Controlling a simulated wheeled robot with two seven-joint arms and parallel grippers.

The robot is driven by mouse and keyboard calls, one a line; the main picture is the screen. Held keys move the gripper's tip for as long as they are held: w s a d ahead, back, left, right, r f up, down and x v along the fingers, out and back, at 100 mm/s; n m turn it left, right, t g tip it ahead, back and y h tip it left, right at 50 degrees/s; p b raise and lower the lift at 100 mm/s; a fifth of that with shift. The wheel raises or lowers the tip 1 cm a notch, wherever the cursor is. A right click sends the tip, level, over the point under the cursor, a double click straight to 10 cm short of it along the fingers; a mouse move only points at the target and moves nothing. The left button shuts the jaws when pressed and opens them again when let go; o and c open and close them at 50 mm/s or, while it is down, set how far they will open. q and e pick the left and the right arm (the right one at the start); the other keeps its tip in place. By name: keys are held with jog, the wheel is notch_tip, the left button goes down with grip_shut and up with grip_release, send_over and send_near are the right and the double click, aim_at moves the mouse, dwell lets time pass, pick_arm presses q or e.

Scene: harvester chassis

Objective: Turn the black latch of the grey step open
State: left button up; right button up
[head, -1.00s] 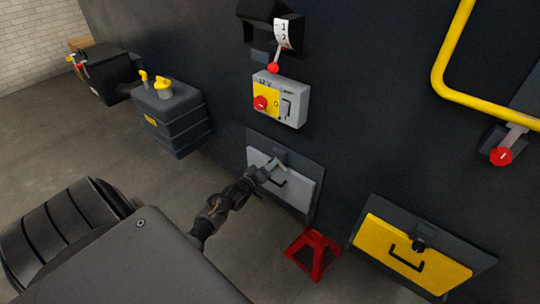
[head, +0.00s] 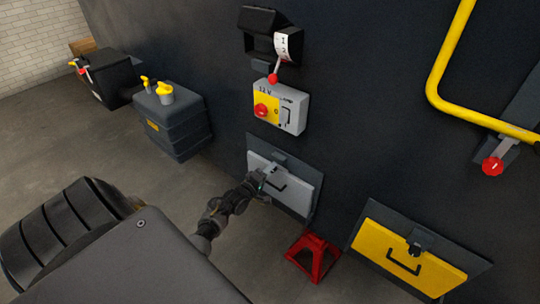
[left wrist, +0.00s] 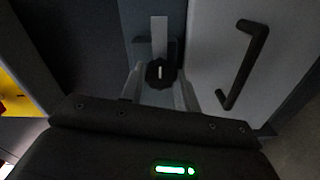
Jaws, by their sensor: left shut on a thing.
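The grey step (head: 304,190) is a light grey panel set in a dark frame on the chassis wall, and its panel also shows in the left wrist view (left wrist: 212,50). It carries a black bar handle (left wrist: 242,65). The black latch (left wrist: 160,73), a round knob with a pale mark, sits at the panel's edge. My left gripper (head: 267,171) is at the upper part of the step. In the left wrist view its fingers (left wrist: 159,88) lie either side of the latch, shut on it. In the head view the gripper largely hides the latch. My right gripper is not in view.
A grey and yellow 12 V switch box (head: 280,108) is above the step. A red stand (head: 312,258) is below it. A yellow step (head: 408,254) with its own latch is to the right, and a dark tank (head: 174,122) to the left. Open floor lies at left.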

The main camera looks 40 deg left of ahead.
pick_arm(q)
jog(key=o, duration=1)
jog(key=shift+c, duration=0.2)
jog(key=s, duration=1.1)
jog(key=shift+d+b, duration=0.15)
jog(key=shift+b, duration=0.15)
jog(key=shift+w, duration=0.1)
